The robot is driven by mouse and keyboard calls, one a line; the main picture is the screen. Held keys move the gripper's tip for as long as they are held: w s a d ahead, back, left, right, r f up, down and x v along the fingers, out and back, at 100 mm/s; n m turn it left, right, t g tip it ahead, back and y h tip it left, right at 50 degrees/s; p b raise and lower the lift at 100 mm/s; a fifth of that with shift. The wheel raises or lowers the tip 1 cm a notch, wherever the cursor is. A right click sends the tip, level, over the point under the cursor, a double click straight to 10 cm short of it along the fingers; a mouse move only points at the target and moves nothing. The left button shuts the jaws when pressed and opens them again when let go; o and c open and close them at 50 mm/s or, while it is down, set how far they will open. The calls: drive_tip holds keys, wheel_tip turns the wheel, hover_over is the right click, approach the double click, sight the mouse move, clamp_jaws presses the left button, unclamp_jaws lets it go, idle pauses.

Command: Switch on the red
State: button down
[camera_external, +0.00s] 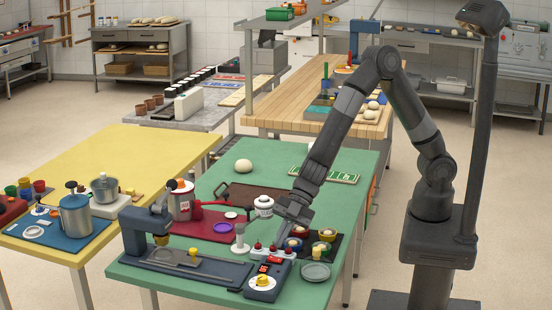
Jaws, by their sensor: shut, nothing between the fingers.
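My gripper (289,222) is shut and empty, pointing down over the front part of the green table (315,160). Just below it and slightly left is a small pale panel with several red-topped knobs or switches (273,248) in a row. I cannot tell whether the gripper touches it. In front of the panel is a dark unit with a red face (270,267). Beside that is a dark base with a yellow dial on a white disc (263,282). I cannot tell the on or off state of any switch. The gripper partly hides what lies behind it.
A white canister (263,206) stands close to the left of the gripper. Small bowls (321,248) on a dark mat and a grey plate (316,271) lie to the right. A dark press-like machine (147,228) stands at the left.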

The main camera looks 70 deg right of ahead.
sight(270, 259)
drive_tip(key=shift+w+d+f, duration=0.1)
drive_tip(key=shift+w+f, duration=0.25)
drive_tip(key=shift+f, duration=0.55)
drive_tip(key=shift+w+f, duration=0.35)
drive_tip(key=shift+f, duration=0.5)
drive_tip(key=shift+w+f, duration=0.15)
drive_tip(key=shift+f, duration=0.05)
drive_tip(key=shift+s, duration=0.9)
